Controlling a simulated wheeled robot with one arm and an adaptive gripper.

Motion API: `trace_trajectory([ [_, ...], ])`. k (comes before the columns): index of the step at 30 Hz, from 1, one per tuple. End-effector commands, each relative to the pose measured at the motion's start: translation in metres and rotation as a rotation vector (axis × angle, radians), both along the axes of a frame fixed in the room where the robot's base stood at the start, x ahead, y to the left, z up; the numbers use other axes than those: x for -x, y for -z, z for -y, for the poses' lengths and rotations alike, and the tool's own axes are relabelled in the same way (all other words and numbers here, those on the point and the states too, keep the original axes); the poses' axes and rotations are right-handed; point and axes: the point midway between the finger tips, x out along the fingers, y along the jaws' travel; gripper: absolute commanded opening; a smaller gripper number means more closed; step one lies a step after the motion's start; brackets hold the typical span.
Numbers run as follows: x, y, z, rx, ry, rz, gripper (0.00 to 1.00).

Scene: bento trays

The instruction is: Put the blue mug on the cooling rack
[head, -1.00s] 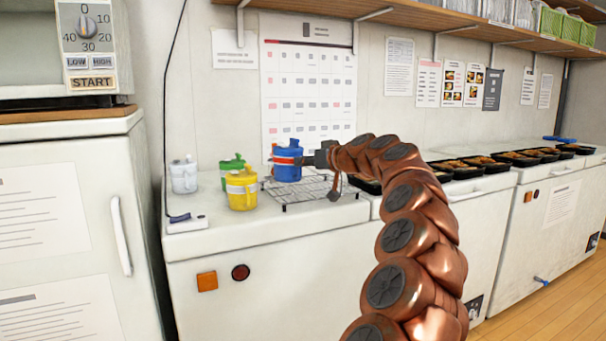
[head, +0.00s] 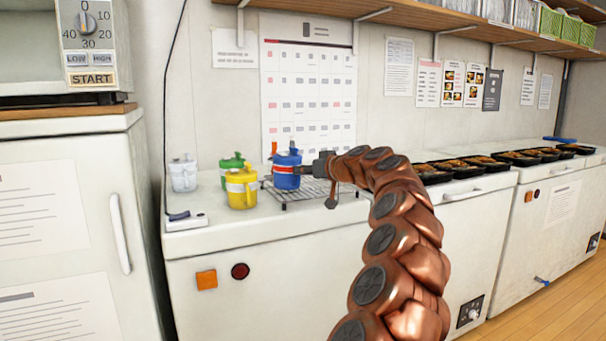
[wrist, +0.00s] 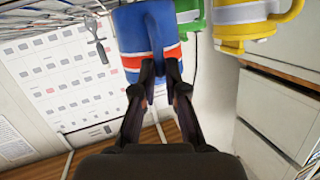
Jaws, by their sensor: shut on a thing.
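The blue mug (head: 287,178), with a red and white band, is upright at the left part of the wire cooling rack (head: 318,193). I cannot tell whether its base touches the wires. My gripper (head: 303,166) reaches it from the right and is shut on it. In the wrist view both fingers (wrist: 166,78) close on the blue mug (wrist: 148,30) at its banded part. The rack's wires (wrist: 40,15) show at the upper left there.
A yellow mug (head: 241,190), a green mug (head: 231,162) and a white mug (head: 183,174) stand left of the rack on the white counter. Filled black trays (head: 462,172) lie to the right. A wall calendar (head: 309,95) hangs behind.

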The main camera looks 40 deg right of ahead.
Motion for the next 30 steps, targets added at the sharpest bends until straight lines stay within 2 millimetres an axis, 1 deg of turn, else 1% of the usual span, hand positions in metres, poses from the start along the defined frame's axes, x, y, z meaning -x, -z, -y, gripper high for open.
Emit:
trace_trajectory([
  [5, 0.0, -0.001, 0.0, 0.0, 0.0, 0.001, 0.0],
  [6, 0.0, 0.0, 0.0, 0.0, 0.001, 0.0, 0.15],
  [12, 0.0, 0.0, 0.0, 0.0, 0.0, 0.0, 0.36],
  [23, 0.002, -0.001, 0.0, -0.001, 0.0, -0.001, 0.37],
  [26, 0.007, -0.003, 0.001, -0.001, 0.0, 0.0, 0.37],
  [30, 0.02, -0.007, 0.0, -0.001, -0.001, 0.002, 0.37],
])
